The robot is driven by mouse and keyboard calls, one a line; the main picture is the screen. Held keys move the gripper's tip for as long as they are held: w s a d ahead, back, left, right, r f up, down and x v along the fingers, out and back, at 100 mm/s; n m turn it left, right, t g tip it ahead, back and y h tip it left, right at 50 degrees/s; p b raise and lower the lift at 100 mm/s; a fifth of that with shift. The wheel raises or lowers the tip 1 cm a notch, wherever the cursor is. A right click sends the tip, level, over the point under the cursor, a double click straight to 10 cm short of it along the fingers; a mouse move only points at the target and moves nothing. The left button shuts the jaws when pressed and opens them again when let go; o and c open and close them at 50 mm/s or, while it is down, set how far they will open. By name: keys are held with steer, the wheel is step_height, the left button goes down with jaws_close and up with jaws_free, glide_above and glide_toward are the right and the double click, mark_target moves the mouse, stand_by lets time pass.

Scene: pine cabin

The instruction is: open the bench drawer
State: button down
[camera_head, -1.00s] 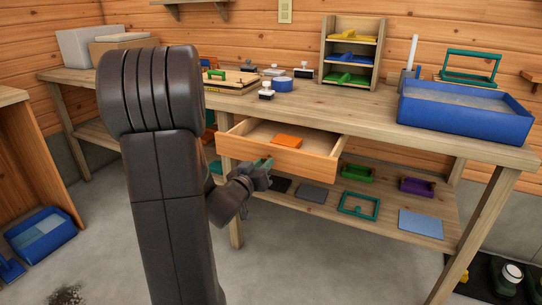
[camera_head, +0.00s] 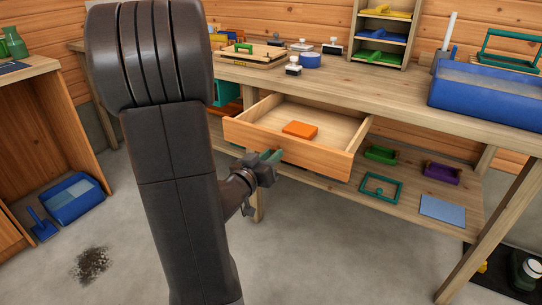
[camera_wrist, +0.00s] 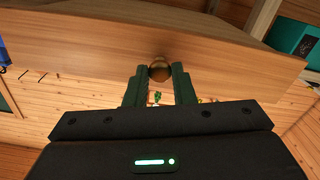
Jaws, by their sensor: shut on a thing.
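The bench drawer (camera_head: 300,149) is pulled well out from under the workbench top (camera_head: 370,98) in the head view, and an orange block (camera_head: 300,129) lies inside it. In the wrist view the drawer's wooden front (camera_wrist: 90,50) spans the picture, with a round brass-coloured knob (camera_wrist: 160,69) at its middle. My gripper (camera_head: 272,157) is at the drawer front in the head view. In the wrist view its two green fingers (camera_wrist: 160,78) stand on either side of the knob and are shut on it. The knob is hidden in the head view.
A lower shelf under the bench holds a green tray (camera_head: 380,154), a purple tray (camera_head: 442,172), a teal frame (camera_head: 381,188) and a blue sheet (camera_head: 442,208). A blue bin (camera_head: 490,105) stands on the bench. Bare floor (camera_head: 340,260) lies in front.

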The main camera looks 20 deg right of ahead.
steer(key=c, duration=1.2)
jaws_free()
steer(key=p+v, duration=0.2)
steer(key=v, duration=1.1)
steer(key=shift+s+a, duration=0.25)
steer(key=shift+s, duration=0.05)
steer(key=shift+w+d, duration=0.1)
steer(key=shift+d, duration=0.05)
steer(key=b+x, duration=0.2)
steer(key=x, duration=1.1)
steer(key=shift+w+d, duration=0.15)
steer(key=shift+w, duration=0.05)
